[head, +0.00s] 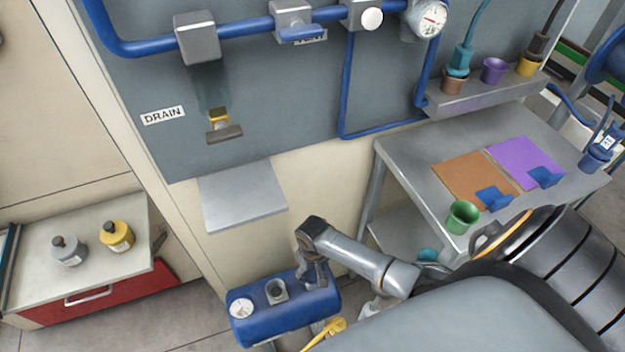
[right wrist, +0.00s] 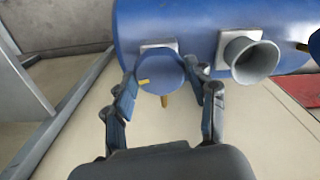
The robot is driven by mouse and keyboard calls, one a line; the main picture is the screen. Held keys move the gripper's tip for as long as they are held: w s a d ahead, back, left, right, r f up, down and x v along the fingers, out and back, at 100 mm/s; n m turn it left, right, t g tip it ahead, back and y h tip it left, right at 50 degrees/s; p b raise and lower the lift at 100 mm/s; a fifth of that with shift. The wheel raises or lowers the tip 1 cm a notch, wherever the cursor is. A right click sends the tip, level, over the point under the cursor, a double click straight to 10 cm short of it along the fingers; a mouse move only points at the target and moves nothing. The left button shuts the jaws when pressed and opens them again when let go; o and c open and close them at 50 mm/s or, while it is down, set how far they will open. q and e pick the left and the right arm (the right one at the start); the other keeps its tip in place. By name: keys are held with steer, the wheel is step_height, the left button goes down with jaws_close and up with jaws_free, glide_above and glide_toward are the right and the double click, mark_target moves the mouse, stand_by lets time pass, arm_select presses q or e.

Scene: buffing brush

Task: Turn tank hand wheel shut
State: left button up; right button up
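The blue tank (head: 285,318) lies low in front of the bench wall. It also fills the top of the right wrist view (right wrist: 200,22). The hand wheel is a round blue disc (right wrist: 160,73) with a small yellow mark, standing out from a pale square plate on the tank. My right gripper (head: 318,276) is at the tank's right end in the head view, hiding the wheel there. In the right wrist view its two fingers (right wrist: 161,78) stand apart, one on each side of the wheel; I cannot tell whether they press its rim. My left gripper is out of view.
A grey funnel (right wrist: 248,58) sticks out of the tank beside the wheel. The tank also has a white gauge (head: 241,308). A grey shelf (head: 242,195) juts from the wall above. A side table (head: 410,160) stands right; a red drawer cabinet (head: 95,298) stands left.

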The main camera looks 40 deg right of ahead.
steer(key=shift+c, duration=1.4)
